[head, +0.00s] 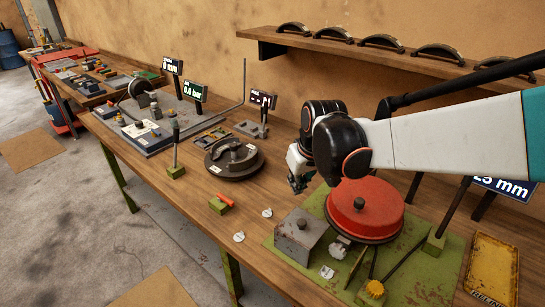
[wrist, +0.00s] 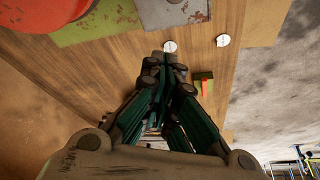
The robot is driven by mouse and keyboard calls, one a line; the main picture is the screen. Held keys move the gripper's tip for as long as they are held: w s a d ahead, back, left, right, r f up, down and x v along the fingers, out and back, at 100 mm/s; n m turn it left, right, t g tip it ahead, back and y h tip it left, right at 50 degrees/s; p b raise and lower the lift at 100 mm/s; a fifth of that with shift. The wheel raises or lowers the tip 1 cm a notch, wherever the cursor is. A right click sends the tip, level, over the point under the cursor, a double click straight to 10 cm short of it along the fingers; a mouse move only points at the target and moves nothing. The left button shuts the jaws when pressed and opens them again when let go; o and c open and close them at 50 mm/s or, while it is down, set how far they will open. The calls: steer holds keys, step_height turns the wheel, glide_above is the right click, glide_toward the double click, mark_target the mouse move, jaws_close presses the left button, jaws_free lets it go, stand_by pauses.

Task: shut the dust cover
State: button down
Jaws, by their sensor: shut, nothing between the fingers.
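A round red cover-like part (head: 375,218) with a dark knob on top sits on the green mat (head: 436,282) at the right of the bench. I cannot tell for sure whether it is the dust cover. Its red edge also shows in the wrist view (wrist: 38,12), at top left. My gripper (head: 297,184) is in the air to the left of the red part, apart from it. Its fingers are together and empty, pointing down over the bench, and they also show in the wrist view (wrist: 167,62).
A grey box (head: 300,236) stands on the mat's left end. A dark disc with brake shoes (head: 234,158) lies left of my gripper. A shelf (head: 370,50) hangs behind.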

steer(key=b, duration=0.2)
glide_above(296, 220)
steer(key=w+a, duration=0.2)
steer(key=w, duration=0.2)
step_height(296, 220, down, 7)
steer(key=shift+s+d+f, duration=0.3)
steer(key=shift+s+f, duration=0.05)
steer(key=shift+s, duration=0.15)
steer(key=shift+s+d+f+b, duration=0.1)
steer(key=shift+s+d+b, duration=0.25)
steer(key=shift+s, duration=0.45)
steer(key=shift+s+d+b, duration=0.25)
steer(key=shift+s+d, duration=0.1)
steer(key=shift+s, duration=0.4)
steer(key=s+d+p, duration=0.1)
steer(key=s+d, duration=0.6)
steer(key=d, duration=0.2)
steer(key=shift+s+p, duration=0.15)
steer(key=shift+p, duration=0.15)
steer(key=shift+d, duration=0.1)
